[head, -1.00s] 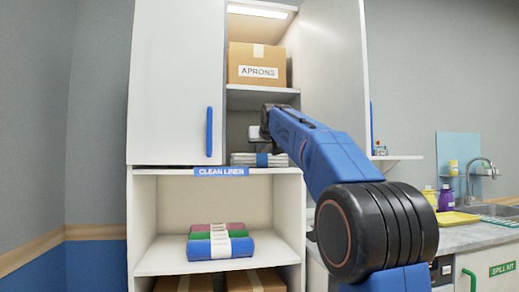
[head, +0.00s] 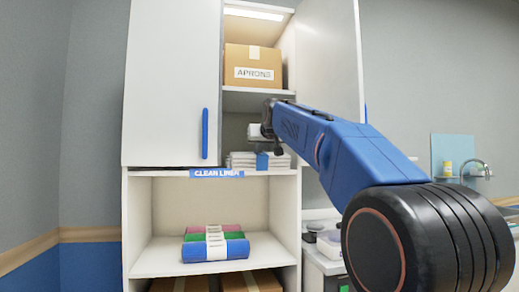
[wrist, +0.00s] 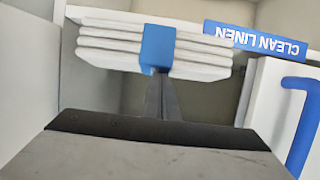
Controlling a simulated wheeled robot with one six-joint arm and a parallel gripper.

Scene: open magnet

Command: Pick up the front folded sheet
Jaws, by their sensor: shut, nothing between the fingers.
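A stack of white folded sheets (head: 243,160) lies on the cabinet shelf above the CLEAN LINEN label, with a blue band (head: 262,161) around its middle. It also shows upside down in the wrist view, with several white layers (wrist: 105,45) and the blue band (wrist: 157,48). I cannot tell a separate front sheet from the others. My gripper (wrist: 162,84) is shut and empty. Its fingers point at the blue band and their tips meet its edge in the picture; I cannot tell whether they touch. In the head view the fingers are not clear.
The cabinet door (head: 172,85) with a blue handle closes the upper left; the right door stands open. An APRONS box (head: 253,66) is on the shelf above. Coloured folded cloths (head: 215,246) lie on the shelf below. A counter with a sink tap (head: 480,168) is at right.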

